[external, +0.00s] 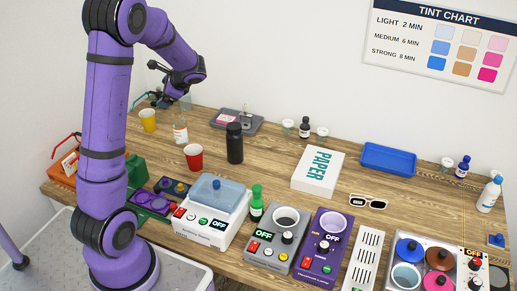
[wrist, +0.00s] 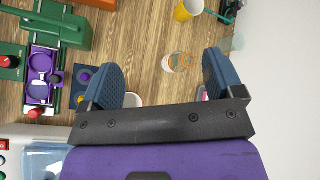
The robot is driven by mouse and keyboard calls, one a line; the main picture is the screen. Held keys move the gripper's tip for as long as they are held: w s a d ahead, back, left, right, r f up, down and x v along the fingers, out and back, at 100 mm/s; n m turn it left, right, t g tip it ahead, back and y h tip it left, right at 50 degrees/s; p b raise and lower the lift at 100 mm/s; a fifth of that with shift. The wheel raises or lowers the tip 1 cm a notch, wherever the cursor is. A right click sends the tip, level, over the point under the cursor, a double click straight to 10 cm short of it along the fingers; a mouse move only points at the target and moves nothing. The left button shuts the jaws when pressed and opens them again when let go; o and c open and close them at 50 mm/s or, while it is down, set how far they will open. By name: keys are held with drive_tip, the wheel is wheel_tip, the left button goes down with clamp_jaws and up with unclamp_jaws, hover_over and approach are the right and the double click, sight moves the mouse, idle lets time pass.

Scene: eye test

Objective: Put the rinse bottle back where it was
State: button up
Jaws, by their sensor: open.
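No label that I can read marks the rinse bottle. A white bottle with a blue label (external: 488,195) stands upright at the far right edge. My gripper (external: 172,101) is open and empty, above and apart from the clear bottle. In the wrist view its two blue fingers (wrist: 160,80) are wide apart with nothing between the tips.
A yellow cup (external: 149,120), a red cup (external: 194,157) and a black bottle (external: 234,143) stand near the clear bottle. A grey tray (external: 222,123) lies behind. Several machines line the front edge. A blue tray (external: 389,159) and a paper box (external: 318,171) lie right; bare wood is between.

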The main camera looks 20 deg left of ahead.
drive_tip(key=s+d+r+n+t+h, duration=0.1)
drive_tip(key=s+d+r+n+h, duration=0.2)
drive_tip(key=s, duration=0.7)
drive_tip(key=s+d+r+n+t+h, duration=0.1)
drive_tip(key=s+d+r+n+h, duration=0.2)
drive_tip(key=s+d+r+n, duration=0.2)
drive_tip(key=s+d+r+n+t+h, duration=0.2)
drive_tip(key=s+d, duration=0.6)
drive_tip(key=s, duration=0.8)
wheel_tip(320, 180, up, 2)
drive_tip(key=shift+d+r+n+h, duration=0.1)
drive_tip(key=shift+d+n+h, duration=0.25)
drive_tip(key=shift+n+h, duration=0.65)
